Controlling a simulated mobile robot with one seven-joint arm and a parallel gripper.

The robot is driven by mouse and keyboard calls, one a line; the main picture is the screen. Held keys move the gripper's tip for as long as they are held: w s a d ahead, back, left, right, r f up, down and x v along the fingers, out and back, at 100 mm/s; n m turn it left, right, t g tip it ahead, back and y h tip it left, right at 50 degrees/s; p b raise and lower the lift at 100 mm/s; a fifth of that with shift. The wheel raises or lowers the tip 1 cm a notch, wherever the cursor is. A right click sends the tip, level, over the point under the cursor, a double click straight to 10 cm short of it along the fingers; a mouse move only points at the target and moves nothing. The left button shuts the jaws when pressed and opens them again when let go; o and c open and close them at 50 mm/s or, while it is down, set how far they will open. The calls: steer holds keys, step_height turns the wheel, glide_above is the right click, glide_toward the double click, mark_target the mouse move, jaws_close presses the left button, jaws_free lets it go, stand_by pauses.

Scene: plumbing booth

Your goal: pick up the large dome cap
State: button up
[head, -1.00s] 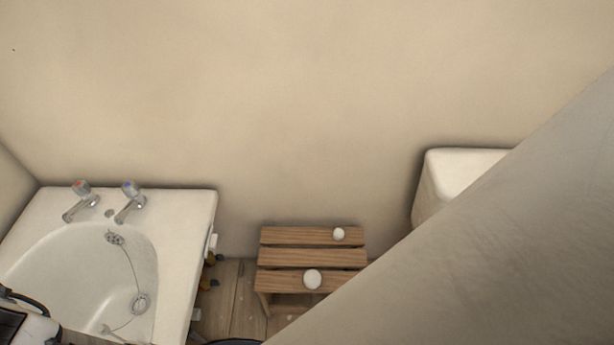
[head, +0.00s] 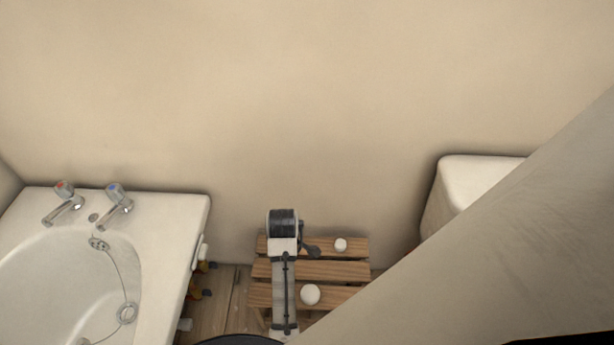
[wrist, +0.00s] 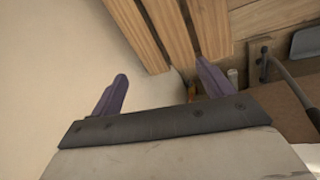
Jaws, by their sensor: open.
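The large dome cap (head: 310,295) is a round white piece on the front slat of a small wooden stool (head: 331,271) in the head view. A smaller white cap (head: 341,244) sits on the stool's back slat. Wooden slats show beyond the fingers there, but neither cap is visible. The fingers cannot be made out in the head view.
A white fixture (head: 477,180) is at the right, partly covered by a large grey diagonal shape in the foreground. The wall is close behind the stool. Bare wooden floor (head: 222,305) shows left of the stool.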

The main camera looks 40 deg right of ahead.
steer(key=s+d+f+g+y, duration=0.1)
steer(key=s+d+f+g, duration=0.15)
steer(key=s+f, duration=0.45)
steer(key=f, duration=0.2)
steer(key=s+f, duration=0.1)
steer(key=f, duration=0.1)
steer(key=s+a+f+b, duration=0.1)
steer(key=f, duration=0.1)
steer(key=shift+d+f, duration=0.15)
steer(key=shift+f, duration=2.65)
steer(key=c, duration=1)
steer(key=shift+c, duration=0.2)
steer(key=shift+r, duration=0.1)
